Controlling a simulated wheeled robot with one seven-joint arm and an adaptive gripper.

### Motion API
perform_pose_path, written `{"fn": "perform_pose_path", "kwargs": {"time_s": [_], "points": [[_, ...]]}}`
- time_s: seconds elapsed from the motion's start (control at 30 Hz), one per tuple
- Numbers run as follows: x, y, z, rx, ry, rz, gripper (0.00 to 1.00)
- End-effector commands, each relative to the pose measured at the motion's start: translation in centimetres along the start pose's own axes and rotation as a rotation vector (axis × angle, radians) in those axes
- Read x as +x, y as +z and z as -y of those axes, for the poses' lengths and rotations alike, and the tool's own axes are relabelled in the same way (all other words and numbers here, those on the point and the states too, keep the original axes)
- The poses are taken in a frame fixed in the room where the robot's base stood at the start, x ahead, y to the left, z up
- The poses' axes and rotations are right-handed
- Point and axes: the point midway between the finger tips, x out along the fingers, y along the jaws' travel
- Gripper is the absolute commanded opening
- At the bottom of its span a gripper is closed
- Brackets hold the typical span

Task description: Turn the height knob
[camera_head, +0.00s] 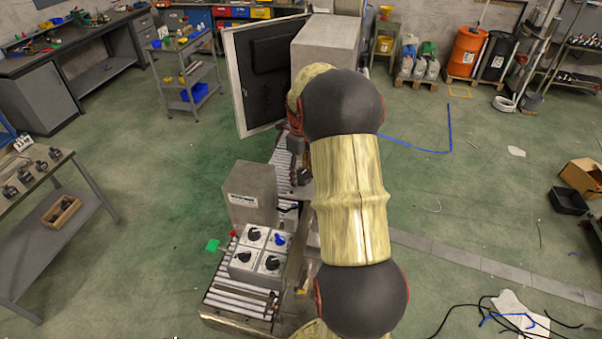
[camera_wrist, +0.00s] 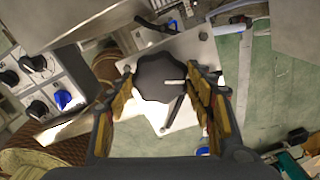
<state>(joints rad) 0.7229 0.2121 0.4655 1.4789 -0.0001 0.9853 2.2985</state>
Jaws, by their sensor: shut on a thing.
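A large black knob with a lobed rim and a white pointer line (camera_wrist: 158,74) shows in the middle of the wrist view, in front of a pale plate (camera_wrist: 196,48). I see no label naming it as the height knob. My gripper (camera_wrist: 166,88) has one finger on each side of this knob and is shut on it. The white pointer line points to the right, toward the right finger. In the head view my arm hides this knob and most of the gripper.
A grey control box (camera_head: 245,272) carries several small knobs, one blue; it also shows in the wrist view (camera_wrist: 62,73). A grey block (camera_head: 250,193) stands behind it by the roller conveyor (camera_head: 238,304).

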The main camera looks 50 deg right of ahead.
Motion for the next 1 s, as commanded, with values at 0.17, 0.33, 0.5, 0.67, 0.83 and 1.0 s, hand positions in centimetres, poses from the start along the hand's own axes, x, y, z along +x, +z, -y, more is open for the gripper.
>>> {"fn": "perform_pose_path", "kwargs": {"time_s": [0.17,0.33,0.5,0.67,0.83,1.0], "points": [[-0.11,0.06,0.08,0.154,-0.002,0.002,0.28],[-0.11,0.06,0.08,0.282,-0.002,0.002,0.28],[-0.11,0.06,0.08,0.377,-0.002,0.003,0.28],[-0.11,0.07,0.07,0.433,-0.002,0.003,0.28],[-0.11,0.07,0.07,0.463,-0.002,0.003,0.28],[-0.11,0.07,0.07,0.472,-0.002,0.003,0.28]]}}
